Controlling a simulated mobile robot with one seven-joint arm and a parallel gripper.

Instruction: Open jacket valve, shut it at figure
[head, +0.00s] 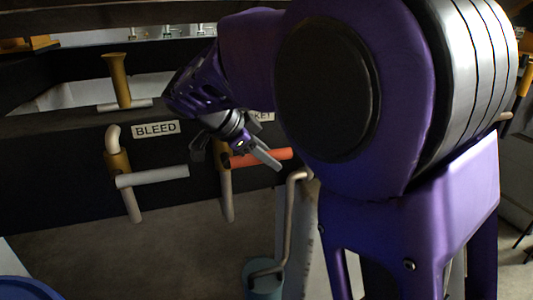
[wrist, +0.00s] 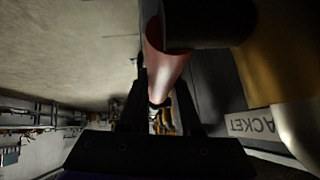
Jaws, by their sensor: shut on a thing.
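The jacket valve's red handle (head: 278,155) points right, crosswise to its vertical pipe (head: 228,200), in the head view. Its brass body is partly hidden by my gripper (head: 240,158). The label (head: 262,116) is partly covered by my arm and reads "KET"; in the wrist view the label (wrist: 252,122) reads "ACKET". In the wrist view the red handle (wrist: 163,72) runs between the two dark fingers of my gripper (wrist: 158,105), which is shut on it. The brass body (wrist: 280,50) is at the right. No gauge or figure is readable in either view.
The bleed valve, with a white handle (head: 155,176) and brass body (head: 118,163), is left of the jacket valve under the BLEED label (head: 156,129). A brass funnel-like fitting (head: 118,78) stands above. A bent pipe (head: 288,225) reaches down to a blue bucket (head: 254,284).

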